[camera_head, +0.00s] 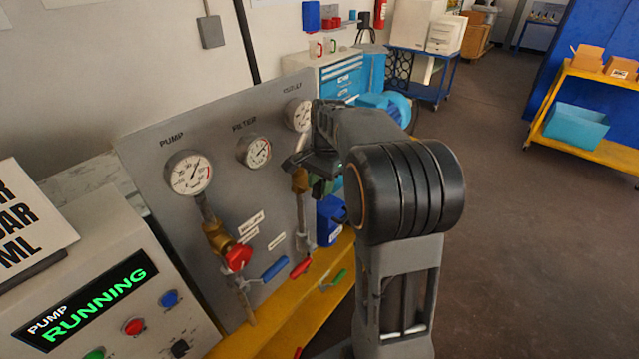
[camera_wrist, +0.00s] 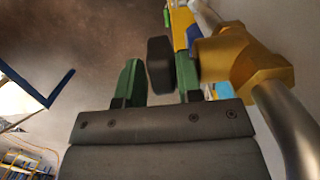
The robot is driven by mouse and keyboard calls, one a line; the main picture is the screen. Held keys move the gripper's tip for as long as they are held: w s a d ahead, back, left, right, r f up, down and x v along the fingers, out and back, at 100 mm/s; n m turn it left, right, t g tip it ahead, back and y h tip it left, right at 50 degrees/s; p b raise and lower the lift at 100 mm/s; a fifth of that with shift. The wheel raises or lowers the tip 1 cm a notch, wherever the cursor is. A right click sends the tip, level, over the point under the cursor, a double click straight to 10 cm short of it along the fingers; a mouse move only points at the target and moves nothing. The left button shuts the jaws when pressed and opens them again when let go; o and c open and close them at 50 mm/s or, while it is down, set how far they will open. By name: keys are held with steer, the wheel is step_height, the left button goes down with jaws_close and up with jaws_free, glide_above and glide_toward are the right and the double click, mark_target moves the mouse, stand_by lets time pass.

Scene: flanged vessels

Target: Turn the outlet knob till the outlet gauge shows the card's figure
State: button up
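The outlet gauge (camera_head: 296,114) is at the right end of the grey panel, partly hidden by my arm; its reading is too small to tell. In the wrist view, a dark knob (camera_wrist: 160,65) sits beside a brass valve body (camera_wrist: 245,62). My gripper (camera_wrist: 158,82) is open, its green fingers on either side of the knob. A gap shows at the left finger; I cannot tell whether the right one touches. In the head view my gripper (camera_head: 318,178) hides the knob. A white card (camera_head: 30,220) at the left edge is cut off; no figure shows.
The panel (camera_head: 215,130) also carries a pump gauge (camera_head: 188,172), a filter gauge (camera_head: 254,152), a red knob (camera_head: 238,258) and a blue lever (camera_head: 275,267). A control box (camera_head: 95,265) reads PUMP RUNNING. Open floor lies to the right.

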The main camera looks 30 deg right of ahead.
step_height(320, 180, up, 14)
steer(key=d, duration=0.1)
steer(key=shift+w+d+f, duration=0.15)
steer(key=shift+w+d, duration=0.2)
steer(key=shift+w, duration=0.05)
stand_by(0.3)
stand_by(0.4)
steer(key=f+n, duration=0.1)
steer(key=f, duration=0.1)
steer(key=f+n, duration=0.1)
steer(key=f, duration=0.1)
steer(key=f+n+t, duration=0.1)
steer(key=f+n, duration=0.1)
steer(key=shift+w+h, duration=0.25)
steer(key=shift+h, duration=0.05)
steer(key=s+a+f+n+t, duration=0.2)
steer(key=s+a+f+n, duration=0.1)
steer(key=s, duration=0.5)
steer(key=s+a+f+n+t, duration=0.2)
steer(key=s+a+f+n, duration=0.1)
steer(key=s+a+n, duration=0.3)
steer(key=shift+s+a+f+h, duration=0.4)
steer(key=shift+s+a, duration=0.75)
steer(key=shift+s, duration=0.6)
